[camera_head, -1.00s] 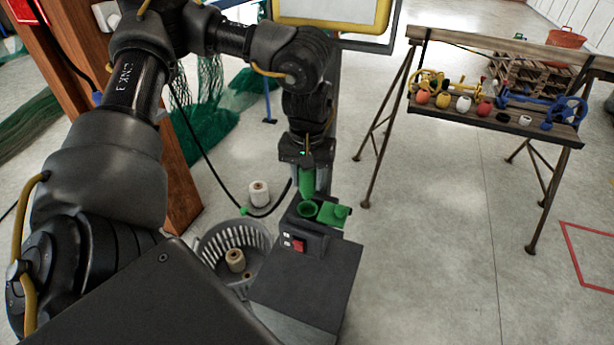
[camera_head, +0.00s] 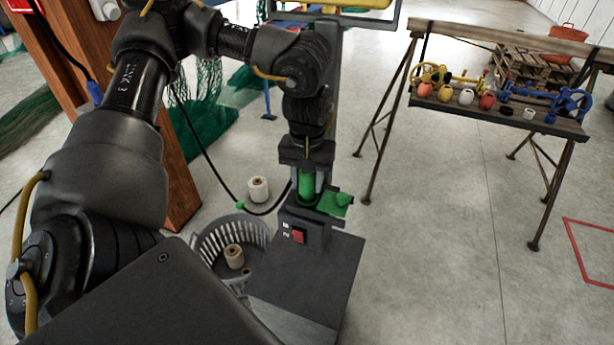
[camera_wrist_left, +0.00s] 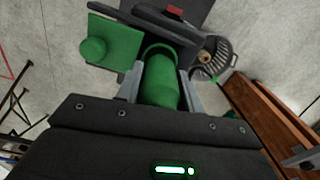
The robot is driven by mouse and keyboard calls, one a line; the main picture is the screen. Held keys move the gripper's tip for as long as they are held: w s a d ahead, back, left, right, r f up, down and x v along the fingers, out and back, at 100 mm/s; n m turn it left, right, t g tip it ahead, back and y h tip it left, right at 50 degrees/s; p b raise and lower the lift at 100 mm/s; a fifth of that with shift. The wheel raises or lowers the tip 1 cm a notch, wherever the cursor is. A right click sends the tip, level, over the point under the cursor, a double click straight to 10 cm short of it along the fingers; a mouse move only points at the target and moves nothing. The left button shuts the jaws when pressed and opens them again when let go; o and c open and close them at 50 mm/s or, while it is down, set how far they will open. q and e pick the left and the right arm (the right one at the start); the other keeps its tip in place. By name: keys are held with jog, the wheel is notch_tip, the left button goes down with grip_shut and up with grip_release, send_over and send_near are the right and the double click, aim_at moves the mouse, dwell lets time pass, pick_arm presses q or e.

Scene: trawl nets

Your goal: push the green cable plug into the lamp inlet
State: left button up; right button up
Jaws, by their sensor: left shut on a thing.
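The green cable plug (camera_head: 307,184) is between the fingers of my left gripper (camera_head: 306,190), which is shut on it. In the left wrist view the plug (camera_wrist_left: 161,80) points away from the gripper (camera_wrist_left: 162,92), with its front end at the round green lamp inlet (camera_wrist_left: 160,50). The plug covers most of the inlet, so I cannot tell how deep it sits. The inlet's green lid (camera_head: 336,203) stands open to the right in the head view. The inlet is on a dark box (camera_head: 310,270) with a red switch (camera_head: 298,236). My right gripper is not in view.
A grey slotted basket (camera_head: 215,242) with twine spools stands left of the box. A white spool (camera_head: 258,189) is on the floor behind it. A trestle bench (camera_head: 500,112) with floats stands at the right. The floor between is clear.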

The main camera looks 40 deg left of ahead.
pick_arm(q)
jog(key=shift+f+b, duration=0.5)
jog(key=shift+f, duration=0.15)
jog(key=o, duration=1.4)
jog(key=shift+c, duration=0.2)
notch_tip(320, 180, up, 11)
jog(key=p, duration=0.4)
jog(key=shift+s+f, duration=0.1)
